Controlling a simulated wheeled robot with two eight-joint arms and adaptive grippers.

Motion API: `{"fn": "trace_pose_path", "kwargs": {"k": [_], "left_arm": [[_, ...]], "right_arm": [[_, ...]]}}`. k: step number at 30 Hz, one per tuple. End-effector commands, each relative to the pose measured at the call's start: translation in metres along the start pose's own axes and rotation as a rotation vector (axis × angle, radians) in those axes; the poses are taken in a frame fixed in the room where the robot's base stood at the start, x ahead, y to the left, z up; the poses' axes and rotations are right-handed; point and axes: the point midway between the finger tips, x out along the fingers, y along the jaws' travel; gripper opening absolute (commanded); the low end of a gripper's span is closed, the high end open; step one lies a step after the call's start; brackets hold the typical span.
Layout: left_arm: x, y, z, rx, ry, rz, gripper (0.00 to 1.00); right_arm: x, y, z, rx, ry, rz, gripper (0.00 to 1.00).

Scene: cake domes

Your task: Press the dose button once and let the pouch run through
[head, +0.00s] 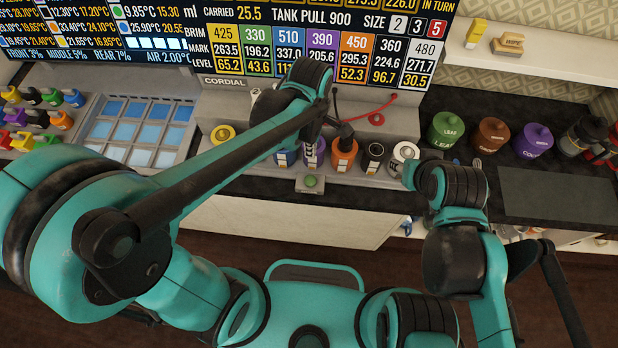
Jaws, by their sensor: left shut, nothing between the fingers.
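A round green button (310,182) sits on a small grey box at the front edge of the cordial machine's ledge; I take it for the dose button. My left gripper (345,132) is shut and empty. It shows small and dark just above the orange container (344,152), up and right of the green button and apart from it. I cannot tell whether it touches the container. I cannot make out a pouch. My right arm is at the right, but its gripper cannot be made out.
Several coloured containers, including a yellow one (222,137) and a black one (374,154), line the ledge behind the button. Lidded canisters, including a green one (446,128), stand right. A dark mat (560,193) lies clear.

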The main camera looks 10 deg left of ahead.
Motion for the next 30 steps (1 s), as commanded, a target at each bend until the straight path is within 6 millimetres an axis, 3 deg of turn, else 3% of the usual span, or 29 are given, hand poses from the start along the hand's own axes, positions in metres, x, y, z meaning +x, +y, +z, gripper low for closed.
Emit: {"fn": "trace_pose_path", "kwargs": {"k": [6,17,23,30], "left_arm": [[0.003,-0.005,-0.004,-0.118,0.006,-0.014,0.00],[0.006,-0.005,-0.004,-0.118,0.005,-0.014,0.00],[0.033,-0.005,-0.004,-0.118,0.005,-0.014,0.00],[0.086,-0.006,-0.004,-0.117,0.005,-0.014,0.00]], "right_arm": [[0.004,0.000,0.003,0.000,0.000,0.000,0.40],[0.004,0.000,0.003,0.000,0.000,0.000,0.40],[0.013,0.000,0.009,0.000,0.000,0.000,0.40],[0.029,0.000,0.021,0.000,0.000,0.000,0.40]]}}
